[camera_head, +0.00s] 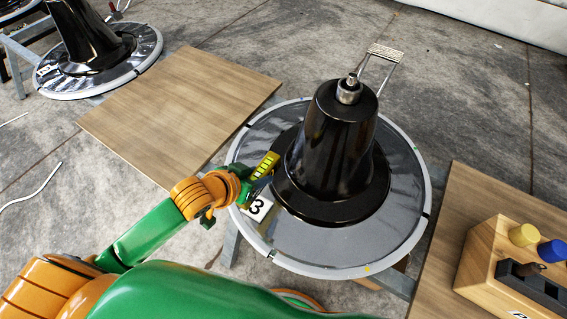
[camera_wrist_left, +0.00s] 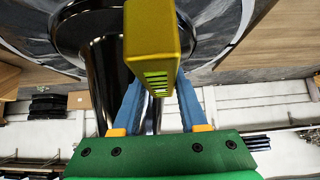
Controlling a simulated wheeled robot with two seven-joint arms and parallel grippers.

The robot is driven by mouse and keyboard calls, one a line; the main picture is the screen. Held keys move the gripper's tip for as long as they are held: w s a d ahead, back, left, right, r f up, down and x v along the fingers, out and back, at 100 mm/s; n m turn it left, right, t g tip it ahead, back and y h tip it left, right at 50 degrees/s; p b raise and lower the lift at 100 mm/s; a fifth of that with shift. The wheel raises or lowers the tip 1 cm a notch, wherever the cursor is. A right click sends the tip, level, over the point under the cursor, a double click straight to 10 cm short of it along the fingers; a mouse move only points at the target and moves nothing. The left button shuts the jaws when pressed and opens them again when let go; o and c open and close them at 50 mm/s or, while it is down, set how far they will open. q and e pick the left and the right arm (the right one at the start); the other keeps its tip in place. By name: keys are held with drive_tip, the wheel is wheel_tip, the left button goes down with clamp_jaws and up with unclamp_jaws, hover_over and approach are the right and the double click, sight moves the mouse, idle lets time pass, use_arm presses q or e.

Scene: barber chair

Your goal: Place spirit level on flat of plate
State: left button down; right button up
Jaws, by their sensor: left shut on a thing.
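The spirit level is a small yellow block with green marks (camera_head: 264,165). My left gripper (camera_head: 254,185) is shut on it at the left rim of the round plate. In the left wrist view the yellow level (camera_wrist_left: 155,45) stands between the blue fingers (camera_wrist_left: 155,105). The plate (camera_head: 330,247) is a grey disc with a pale rim, with a black cone-shaped base (camera_head: 335,150) at its middle. The level is over the plate's left part, close to the black base; I cannot tell whether it touches the plate. My right gripper is not in view.
A wooden board (camera_head: 180,110) is at the left. A wooden block with coloured knobs (camera_head: 500,265) stands on the right board. A second plate and cone (camera_head: 95,72) are at upper left.

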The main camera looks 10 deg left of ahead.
use_arm(q)
drive_tip(key=w+a+f+b, duration=0.2)
drive_tip(key=w+f+b, duration=0.1)
drive_tip(key=w, duration=0.3)
drive_tip(key=b, duration=0.4)
hover_over(259, 161)
drive_tip(key=s+d, duration=0.1)
drive_tip(key=s, duration=0.2)
drive_tip(key=f, duration=0.6)
drive_tip(key=shift+w+d+f, duration=0.1)
drive_tip(key=shift+d, duration=0.1)
wheel_tip(259, 161, down, 3)
drive_tip(key=shift+w+a+f+b, duration=0.1)
drive_tip(key=shift+w+f+b, duration=0.1)
drive_tip(key=shift+b, duration=0.75)
drive_tip(key=shift+r, duration=0.15)
drive_tip(key=shift+c, duration=2.2)
unclamp_jaws()
drive_tip(key=shift+s, duration=0.1)
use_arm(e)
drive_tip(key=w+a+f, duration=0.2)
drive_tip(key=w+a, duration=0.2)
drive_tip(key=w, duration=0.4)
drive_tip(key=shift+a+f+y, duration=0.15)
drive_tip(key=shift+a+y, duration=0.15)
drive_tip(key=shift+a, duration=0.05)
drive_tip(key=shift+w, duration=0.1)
